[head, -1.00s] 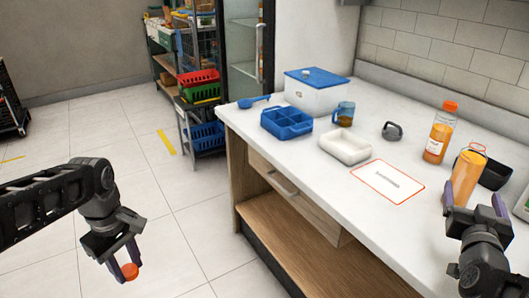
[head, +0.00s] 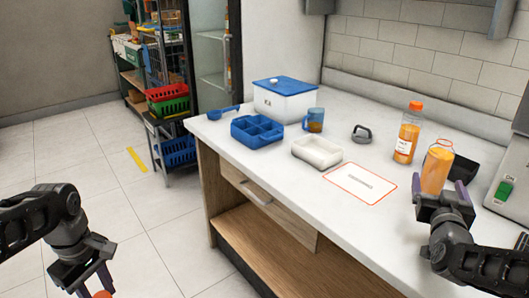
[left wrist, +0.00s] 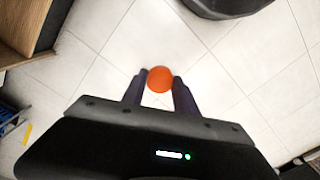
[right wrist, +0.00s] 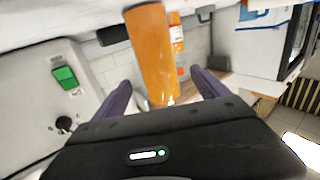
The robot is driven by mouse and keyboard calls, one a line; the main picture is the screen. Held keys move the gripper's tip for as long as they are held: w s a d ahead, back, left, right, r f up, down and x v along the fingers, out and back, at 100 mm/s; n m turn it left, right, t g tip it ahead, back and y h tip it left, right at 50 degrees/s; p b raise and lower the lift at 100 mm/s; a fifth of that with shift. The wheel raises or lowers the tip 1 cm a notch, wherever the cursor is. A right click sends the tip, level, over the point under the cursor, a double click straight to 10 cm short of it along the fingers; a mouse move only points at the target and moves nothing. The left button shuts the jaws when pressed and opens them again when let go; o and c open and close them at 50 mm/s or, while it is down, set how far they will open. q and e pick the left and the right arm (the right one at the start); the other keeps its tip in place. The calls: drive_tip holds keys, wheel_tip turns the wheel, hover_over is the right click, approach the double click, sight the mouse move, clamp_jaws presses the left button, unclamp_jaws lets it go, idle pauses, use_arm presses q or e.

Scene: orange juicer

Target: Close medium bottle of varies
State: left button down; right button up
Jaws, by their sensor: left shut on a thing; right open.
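An uncapped bottle of orange juice (head: 436,172) stands on the counter at the right; it shows large in the right wrist view (right wrist: 152,52). My right gripper (head: 443,196) is open at the bottle's near side, with the bottle between or just beyond its fingers; contact is unclear. My left gripper (left wrist: 159,84) is shut on an orange cap (left wrist: 160,79), held over the floor left of the counter. In the head view the cap (head: 102,294) is cut by the bottom edge. A second juice bottle (head: 407,135), with an orange cap on, stands behind the first.
The white counter (head: 300,185) holds a blue divided tray (head: 257,132), a white tray (head: 317,152), a blue-lidded box (head: 289,101), a mug (head: 314,120) and a red-bordered mat (head: 360,184). A machine with a green switch (head: 506,189) is at right.

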sight(435, 170)
drive_tip(key=shift+w+d, duration=0.25)
drive_tip(key=shift+w, duration=0.4)
drive_tip(key=shift+w, duration=0.1)
drive_tip(key=x, duration=0.5)
drive_tip(key=shift+d, duration=0.1)
drive_tip(key=shift+c, duration=0.3)
clamp_jaws()
idle(0.7)
drive_tip(key=shift+r, duration=0.1)
